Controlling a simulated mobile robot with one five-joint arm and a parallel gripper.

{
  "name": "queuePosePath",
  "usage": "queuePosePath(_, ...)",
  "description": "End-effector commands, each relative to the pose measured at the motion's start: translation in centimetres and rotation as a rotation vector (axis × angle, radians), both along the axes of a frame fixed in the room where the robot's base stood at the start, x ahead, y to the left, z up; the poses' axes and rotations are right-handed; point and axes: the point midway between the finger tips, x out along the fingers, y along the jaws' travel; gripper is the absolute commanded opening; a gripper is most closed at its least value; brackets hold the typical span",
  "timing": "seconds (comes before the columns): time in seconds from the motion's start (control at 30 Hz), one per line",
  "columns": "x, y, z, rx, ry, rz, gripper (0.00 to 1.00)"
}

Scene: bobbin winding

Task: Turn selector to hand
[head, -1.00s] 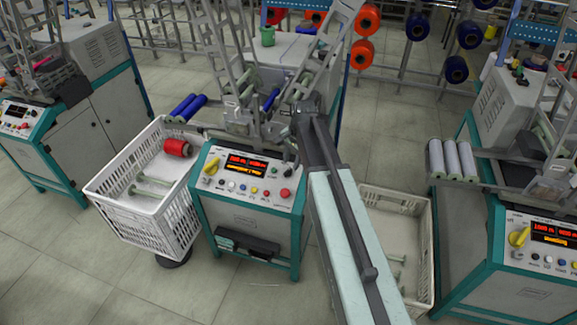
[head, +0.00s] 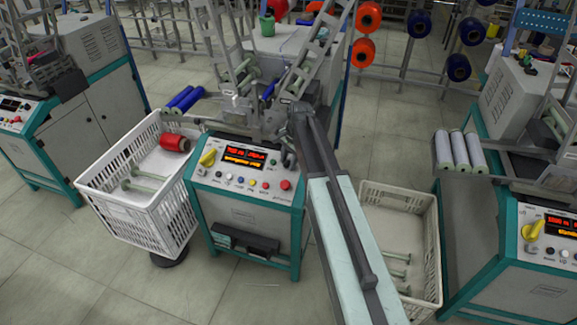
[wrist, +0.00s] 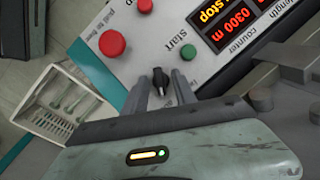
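The winding machine's control panel (head: 245,175) is in the middle of the head view. In the wrist view a small black selector knob (wrist: 160,80) is on the panel, beside the green start button (wrist: 188,52). My gripper (wrist: 161,82) points at the panel, with one finger on each side of the knob. The fingers look apart, with a narrow gap to the knob. In the head view my gripper (head: 288,152) is at the panel's upper right corner, and the knob is too small to make out there. The knob's label is not readable.
A red mushroom button (wrist: 112,43) and a smaller red button (wrist: 145,5) are close by. The panel also has a yellow knob (head: 208,157) at its left. White crates stand left (head: 150,200) and right (head: 436,250) of the machine. Floor in front is clear.

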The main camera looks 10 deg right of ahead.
Motion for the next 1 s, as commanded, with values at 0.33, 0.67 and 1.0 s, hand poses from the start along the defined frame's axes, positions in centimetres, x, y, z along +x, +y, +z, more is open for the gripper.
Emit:
queuePosePath(0.33, -0.01, -0.01, 0.17, 0.000, 0.000, 0.000, 0.00)
queuePosePath(0.67, 0.09, 0.07, 0.19, -0.015, 0.009, 0.041, 0.00)
queuePosePath(1.0, 0.31, 0.19, 0.21, -0.101, 0.059, 0.254, 0.00)
